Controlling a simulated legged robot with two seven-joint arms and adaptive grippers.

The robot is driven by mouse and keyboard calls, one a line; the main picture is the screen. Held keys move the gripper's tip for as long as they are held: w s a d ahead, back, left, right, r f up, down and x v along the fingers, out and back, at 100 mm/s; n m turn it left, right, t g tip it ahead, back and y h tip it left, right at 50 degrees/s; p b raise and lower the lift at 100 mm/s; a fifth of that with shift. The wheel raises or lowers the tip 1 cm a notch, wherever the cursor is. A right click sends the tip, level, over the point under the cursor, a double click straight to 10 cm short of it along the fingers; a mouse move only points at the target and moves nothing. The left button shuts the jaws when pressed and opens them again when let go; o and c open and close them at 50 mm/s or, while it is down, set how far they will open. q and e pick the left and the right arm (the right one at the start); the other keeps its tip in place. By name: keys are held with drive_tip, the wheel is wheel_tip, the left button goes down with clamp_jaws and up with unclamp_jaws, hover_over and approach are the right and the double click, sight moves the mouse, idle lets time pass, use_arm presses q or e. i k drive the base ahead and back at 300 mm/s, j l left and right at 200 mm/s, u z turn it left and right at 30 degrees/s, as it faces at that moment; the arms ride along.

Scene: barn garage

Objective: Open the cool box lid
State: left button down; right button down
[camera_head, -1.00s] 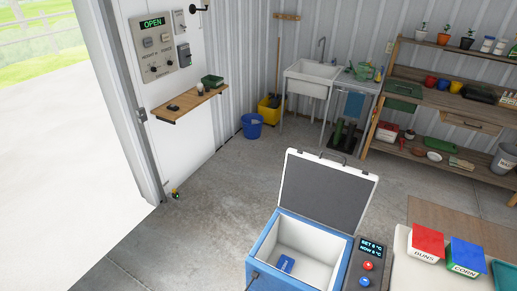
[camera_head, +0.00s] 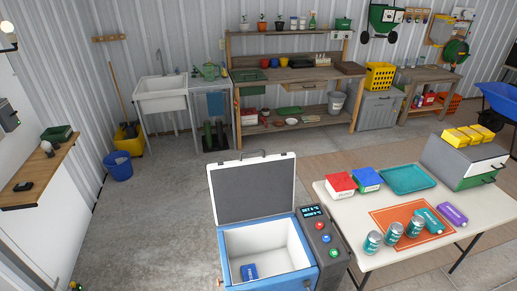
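The blue cool box (camera_head: 225,275) stands at the bottom centre of the head view. Its lid (camera_head: 252,190) is up, standing roughly upright at the back edge with its dark grey inner face towards me and a handle on top. The white inside is exposed, with a small blue pack (camera_head: 249,271) on its floor. A dark control panel (camera_head: 322,238) with a small display and red, blue and green buttons is on its right side.
A white table (camera_head: 345,215) to the right holds red and blue boxes, a teal tray (camera_head: 407,178), an orange mat (camera_head: 405,248) with cans, and a grey-green case (camera_head: 460,165). A workbench (camera_head: 290,80) and sink (camera_head: 162,95) line the back wall. Concrete floor left of the box is clear.

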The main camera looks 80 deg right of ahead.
sight(243, 190)
drive_tip(key=i+z, duration=0.2)
drive_tip(key=z, duration=0.3)
drive_tip(key=i+z, duration=0.25)
drive_tip(key=z, duration=0.2)
drive_tip(key=i+j+z, duration=0.1)
drive_tip(key=z, duration=0.4)
drive_tip(key=i+j+z, duration=0.2)
drive_tip(key=z, duration=0.3)
drive_tip(key=i+j, duration=0.05)
drive_tip(key=i, duration=0.05)
